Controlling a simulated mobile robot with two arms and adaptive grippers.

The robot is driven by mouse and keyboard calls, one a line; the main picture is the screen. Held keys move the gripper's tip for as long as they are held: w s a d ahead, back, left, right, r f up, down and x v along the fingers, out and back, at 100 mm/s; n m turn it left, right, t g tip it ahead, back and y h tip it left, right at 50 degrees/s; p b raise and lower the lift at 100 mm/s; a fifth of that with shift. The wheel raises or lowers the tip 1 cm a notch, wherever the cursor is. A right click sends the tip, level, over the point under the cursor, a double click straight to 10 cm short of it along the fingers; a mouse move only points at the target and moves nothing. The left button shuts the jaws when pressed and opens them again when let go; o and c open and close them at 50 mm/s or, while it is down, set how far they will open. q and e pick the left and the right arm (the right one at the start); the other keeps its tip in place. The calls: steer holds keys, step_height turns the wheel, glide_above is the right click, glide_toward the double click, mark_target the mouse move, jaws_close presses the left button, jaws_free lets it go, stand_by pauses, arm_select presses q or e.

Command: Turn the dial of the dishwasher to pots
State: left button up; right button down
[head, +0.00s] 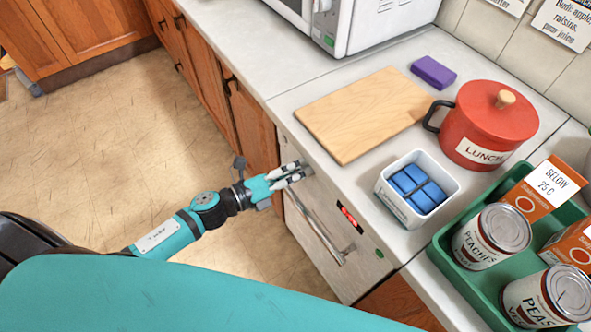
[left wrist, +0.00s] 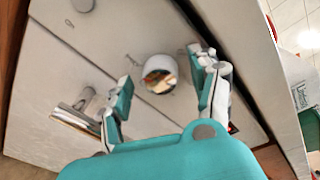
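The dishwasher (head: 330,240) is the white-fronted unit under the counter. Its dial (left wrist: 160,73) is a round, shiny knob on the front panel in the left wrist view. Small marks stand around the dial, too small to read, so I cannot tell its setting. My left gripper (head: 291,174) is at the upper left of the dishwasher front in the head view and mostly hides the dial there. In the left wrist view its two fingers stand apart, one on each side of the dial, with visible gaps. My right gripper is not in view.
The dishwasher's bar handle (head: 315,228), red display (head: 350,217) and green button (head: 379,253) are close by. The counter above holds a cutting board (head: 350,115), a white tub (head: 420,215) of blue blocks, a red pot (head: 490,120) and a green crate (head: 455,275).

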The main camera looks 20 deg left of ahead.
arm_select(q)
steer(key=v, duration=1.2)
stand_by(0.3)
